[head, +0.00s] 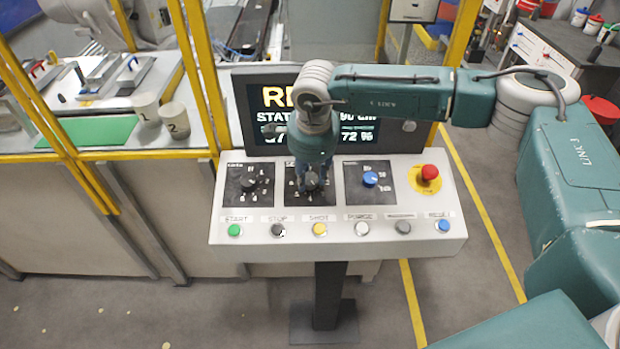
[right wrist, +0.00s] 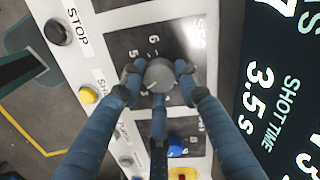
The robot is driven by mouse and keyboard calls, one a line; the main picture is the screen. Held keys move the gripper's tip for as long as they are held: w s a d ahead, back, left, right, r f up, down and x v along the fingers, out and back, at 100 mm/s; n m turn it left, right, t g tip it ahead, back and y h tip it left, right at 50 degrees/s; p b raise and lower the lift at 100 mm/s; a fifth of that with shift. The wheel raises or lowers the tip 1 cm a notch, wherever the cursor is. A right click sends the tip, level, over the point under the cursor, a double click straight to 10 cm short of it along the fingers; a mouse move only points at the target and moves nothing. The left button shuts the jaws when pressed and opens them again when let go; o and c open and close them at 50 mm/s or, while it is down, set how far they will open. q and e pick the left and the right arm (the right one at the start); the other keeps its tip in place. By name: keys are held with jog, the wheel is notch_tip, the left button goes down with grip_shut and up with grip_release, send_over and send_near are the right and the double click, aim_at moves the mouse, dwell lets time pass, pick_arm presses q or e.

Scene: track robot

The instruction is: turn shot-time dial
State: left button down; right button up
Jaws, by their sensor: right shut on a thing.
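The control panel (head: 330,250) stands on a dark post and carries three dials on black plates along its upper row. My right gripper (head: 314,187) reaches down from above onto the middle dial (head: 311,179). In the right wrist view the blue fingers of my right gripper (right wrist: 158,82) are closed around the round grey knob (right wrist: 160,74), with scale numbers on the plate around it. The plate's label is only partly readable. A screen (right wrist: 275,90) beside it reads "SHOT TIME 3.5 s". My left gripper is not in view.
A black dial (head: 249,183) is to the left and a blue dial (head: 370,179) to the right. A red emergency button (head: 429,173) sits at the far right. Several push buttons, including the yellow one (head: 319,229), line the front. Yellow frame posts (head: 204,80) stand behind.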

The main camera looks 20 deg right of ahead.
jog(key=n+b, duration=0.6)
jog(key=shift+w+f, duration=0.1)
jog(key=shift+f, duration=0.05)
jog(key=n+b, duration=0.2)
jog(key=n, duration=0.1)
jog(key=shift+a+h, duration=0.1)
jog(key=shift+h, duration=0.2)
jog(key=shift+r+n+b, duration=0.25)
jog(key=shift+n+b, duration=0.4)
jog(key=shift+n, duration=0.65)
jog(key=o, duration=1.1)
jog(key=shift+o, duration=0.2)
jog(key=v, duration=1.2)
jog(key=shift+a, duration=0.2)
